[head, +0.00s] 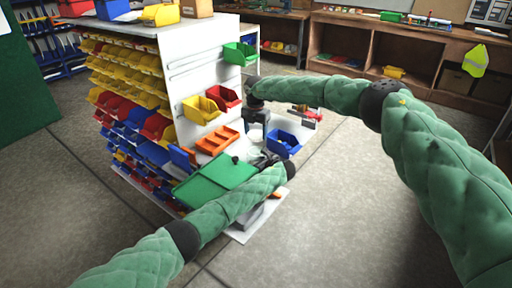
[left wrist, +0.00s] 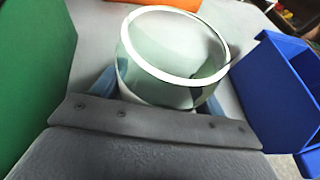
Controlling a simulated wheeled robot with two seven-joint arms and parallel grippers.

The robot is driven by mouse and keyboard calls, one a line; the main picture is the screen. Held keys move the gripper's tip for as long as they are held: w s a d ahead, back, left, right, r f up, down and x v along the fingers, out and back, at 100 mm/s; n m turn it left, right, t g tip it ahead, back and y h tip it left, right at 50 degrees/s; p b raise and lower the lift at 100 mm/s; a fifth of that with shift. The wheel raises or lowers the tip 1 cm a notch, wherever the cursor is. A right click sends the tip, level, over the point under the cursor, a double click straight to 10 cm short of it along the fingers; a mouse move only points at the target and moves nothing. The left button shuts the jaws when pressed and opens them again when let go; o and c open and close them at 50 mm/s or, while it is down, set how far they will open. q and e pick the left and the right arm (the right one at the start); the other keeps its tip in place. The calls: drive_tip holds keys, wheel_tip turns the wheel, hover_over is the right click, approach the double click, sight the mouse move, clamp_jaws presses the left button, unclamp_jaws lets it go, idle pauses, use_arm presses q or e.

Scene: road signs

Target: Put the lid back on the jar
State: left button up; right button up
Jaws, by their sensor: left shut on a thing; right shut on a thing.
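The jar (left wrist: 160,75) is a clear glass vessel with a white ring rim, upright in the left wrist view. My left gripper (left wrist: 165,95) is shut around its near side. In the head view the jar (head: 254,151) is a small pale shape on the white worktop, partly hidden by my left gripper (head: 268,159). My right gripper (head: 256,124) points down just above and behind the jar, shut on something. What it holds is small and mostly hidden by the gripper; it seems to be the lid, apart from the jar in the left wrist view.
A green tray (head: 215,182) lies left of the jar, an orange tray (head: 217,140) behind it, and a blue bin (head: 283,144) close on its right. A rack of coloured bins (head: 130,110) stands to the left. A red tool (head: 306,113) lies behind the blue bin.

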sight(256, 157)
drive_tip(key=shift+w+d+f, duration=0.1)
drive_tip(key=shift+f, duration=1.8)
drive_tip(key=shift+f, duration=0.15)
drive_tip(key=shift+f, duration=0.75)
drive_tip(key=shift+f, duration=0.55)
use_arm(q)
drive_tip(key=c, duration=0.5)
drive_tip(key=shift+f, duration=0.1)
use_arm(e)
drive_tip(key=m, duration=1.9)
drive_tip(key=shift+w, duration=0.3)
